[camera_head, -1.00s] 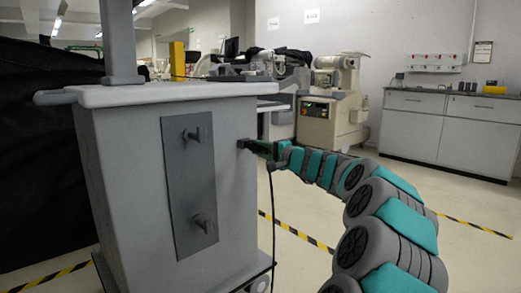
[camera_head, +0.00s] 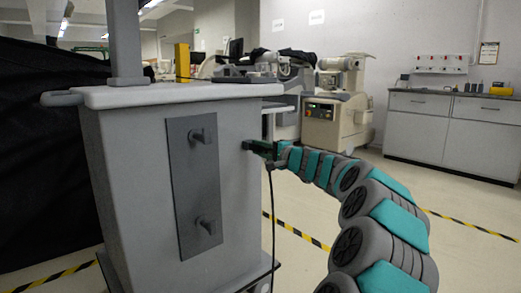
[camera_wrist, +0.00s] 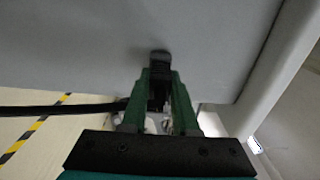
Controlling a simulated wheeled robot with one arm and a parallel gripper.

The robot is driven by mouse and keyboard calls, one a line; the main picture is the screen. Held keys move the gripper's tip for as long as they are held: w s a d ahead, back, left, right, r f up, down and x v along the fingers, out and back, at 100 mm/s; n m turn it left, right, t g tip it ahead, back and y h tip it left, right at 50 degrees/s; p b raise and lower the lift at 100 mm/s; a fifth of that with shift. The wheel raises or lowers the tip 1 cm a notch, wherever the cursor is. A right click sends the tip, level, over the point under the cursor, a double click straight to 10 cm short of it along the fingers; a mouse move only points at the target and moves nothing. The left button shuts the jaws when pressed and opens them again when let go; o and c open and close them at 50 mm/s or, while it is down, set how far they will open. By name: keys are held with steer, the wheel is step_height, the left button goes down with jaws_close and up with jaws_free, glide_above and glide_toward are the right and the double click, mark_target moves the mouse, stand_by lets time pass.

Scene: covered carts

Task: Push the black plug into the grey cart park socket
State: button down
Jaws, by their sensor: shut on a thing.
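The grey cart (camera_head: 140,170) stands at the left of the head view, a dark panel with two hooks on its front. My gripper (camera_head: 258,148) is at the cart's right edge, its green fingers shut on the black plug (camera_head: 246,145). In the wrist view, the plug (camera_wrist: 160,57) sticks out past the fingertips (camera_wrist: 160,78) and meets or nearly meets the grey cart wall (camera_wrist: 80,45). I cannot tell the socket apart there; the plug and fingers cover that spot. How deep the plug sits cannot be seen. A black cable (camera_head: 272,215) hangs down below my gripper.
The cart's top (camera_head: 180,94) overhangs its body, with a post and side handle. A black cover (camera_head: 45,150) lies left. Machines (camera_head: 335,110) and a grey cabinet (camera_head: 440,130) stand behind. The floor on the right is open, with striped tape (camera_head: 300,233).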

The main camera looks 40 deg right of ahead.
steer(key=c, duration=0.6)
jaws_free()
steer(key=shift+s+d, duration=0.15)
steer(key=shift+s, duration=1.8)
steer(key=shift+s+d, duration=0.15)
steer(key=shift+s, duration=1.8)
